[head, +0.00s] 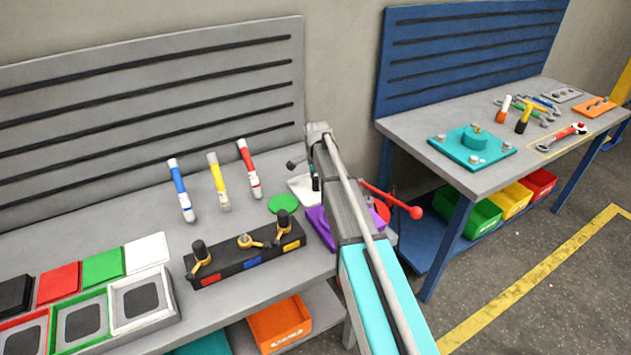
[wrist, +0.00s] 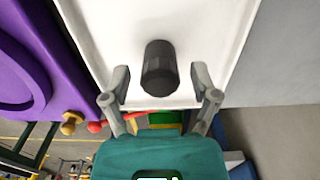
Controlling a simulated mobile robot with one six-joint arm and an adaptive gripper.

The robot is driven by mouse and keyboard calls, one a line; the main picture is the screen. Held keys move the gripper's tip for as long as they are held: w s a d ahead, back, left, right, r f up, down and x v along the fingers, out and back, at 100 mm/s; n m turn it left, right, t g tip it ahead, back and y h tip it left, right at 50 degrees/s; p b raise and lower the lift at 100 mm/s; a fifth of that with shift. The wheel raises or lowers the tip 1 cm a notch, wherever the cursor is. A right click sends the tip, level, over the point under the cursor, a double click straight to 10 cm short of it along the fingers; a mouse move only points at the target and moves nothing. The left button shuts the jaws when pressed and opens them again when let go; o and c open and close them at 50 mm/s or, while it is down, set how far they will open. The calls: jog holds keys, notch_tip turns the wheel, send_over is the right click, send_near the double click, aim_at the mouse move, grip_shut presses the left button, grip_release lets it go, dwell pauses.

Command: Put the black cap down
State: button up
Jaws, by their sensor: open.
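The black cap (wrist: 158,70) rests on a white tray (wrist: 220,30) in the wrist view. My gripper (wrist: 161,84) is open, with one finger on each side of the cap. A gap shows between each finger and the cap, so the cap is not gripped. In the head view, part of the white tray (head: 299,187) shows at the right end of the grey bench, and my arm largely hides the gripper and the cap.
A purple fixture (head: 319,226) with a red-knobbed lever (head: 415,212) stands close to the tray. A green disc (head: 283,204), a black block (head: 245,258) with knobs and several markers are to the left. A blue workbench (head: 410,130) stands at the right.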

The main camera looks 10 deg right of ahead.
aim_at(317, 178)
jog(key=shift+r+p, duration=5.05)
jog(key=shift+r, duration=0.3)
jog(key=shift+s, duration=0.1)
jog(key=s+n, duration=1.4)
jog(key=s, duration=1.6)
jog(key=shift+w, duration=0.1)
